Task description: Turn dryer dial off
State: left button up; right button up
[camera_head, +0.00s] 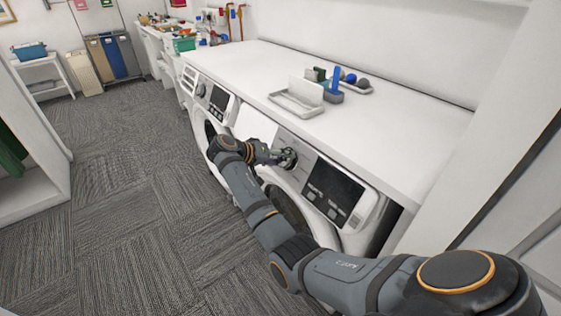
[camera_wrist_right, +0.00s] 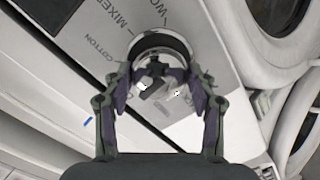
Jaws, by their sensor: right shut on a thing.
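The dryer (camera_head: 372,208) is the nearer of two white front-loading machines under the long white counter. Its dial (camera_wrist_right: 163,48) is a round metal knob on a light grey panel with printed words, among them MIXED and COTTON. My right gripper (camera_head: 284,157) reaches the panel from the left in the head view. In the right wrist view its two fingers (camera_wrist_right: 156,88) stand on either side of the dial, shut on it. The fingertips and the gripper partly hide the dial and its pointer. My left gripper is in neither view.
A white tray (camera_head: 297,104), a grey holder with a blue item (camera_head: 334,85) and small balls stand on the counter (camera_head: 410,120). The other machine (camera_head: 207,105) is farther left. The carpet floor (camera_head: 120,200) is clear.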

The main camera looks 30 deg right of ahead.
jog(key=shift+f+m, duration=0.1)
jog(key=shift+m, duration=0.5)
jog(key=o, duration=1.1)
jog(key=shift+o, duration=0.2)
jog(key=v, duration=1.2)
